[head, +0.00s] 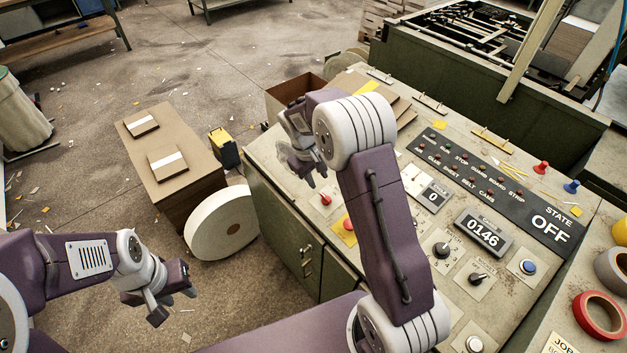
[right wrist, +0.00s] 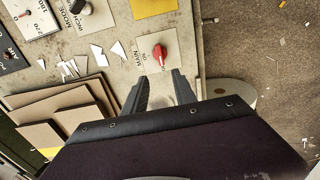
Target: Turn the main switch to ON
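The main switch is a red knob on a pale plate (right wrist: 159,52), labelled MAIN and ON, in the right wrist view. In the head view it is the red knob (head: 325,199) near the left edge of the control panel. My right gripper (right wrist: 160,84) is open, its two fingers pointing at the switch plate with the knob just beyond the tips, untouched. In the head view, my right gripper (head: 316,175) hangs above and slightly left of the knob. My left gripper (head: 172,298) is open and empty over the floor. The state display (head: 550,226) reads OFF.
A red button on a yellow plate (head: 348,224) sits beside the switch. Cardboard sheets (right wrist: 65,112) and paper scraps (right wrist: 75,68) lie on the panel nearby. A paper roll (head: 222,222) and a greyboard stack (head: 180,180) stand left of the cabinet. Tape rolls (head: 598,318) lie at right.

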